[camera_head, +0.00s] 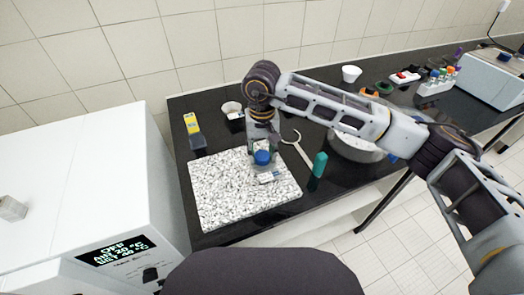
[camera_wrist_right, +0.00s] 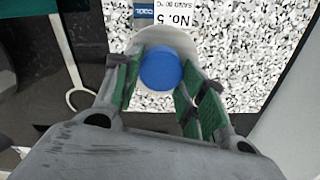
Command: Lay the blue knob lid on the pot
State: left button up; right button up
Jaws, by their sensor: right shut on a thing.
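The blue knob (camera_head: 262,158) of the lid is between the fingers of my right gripper (camera_head: 263,148), over the speckled board. In the right wrist view the blue knob (camera_wrist_right: 161,68) is held between the green pads of my right gripper (camera_wrist_right: 160,84). A pale round rim (camera_wrist_right: 185,40) shows around the knob; I cannot tell whether it is the lid's disc or the pot under it. A printed label (camera_head: 272,177) reading "No. 5 SAND" shows beside it. Whether the lid touches the pot is hidden. My left gripper is out of view.
The speckled board (camera_head: 220,205) lies on the black bench. A teal-handled tool (camera_head: 319,164) and a pale hooked tool (camera_head: 302,150) are to its right. A small cup (camera_head: 232,107) and a yellow-topped item (camera_head: 192,123) stand behind. A white oven-like unit (camera_head: 75,180) is at left.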

jog(key=shift+f+b, duration=0.25)
jog(key=shift+b, duration=0.35)
dwell(0.7)
dwell(0.4)
jog(key=o, duration=1.1)
jog(key=shift+r, duration=0.15)
jog(key=shift+r+p, duration=0.9)
jog(key=shift+r, duration=2.45)
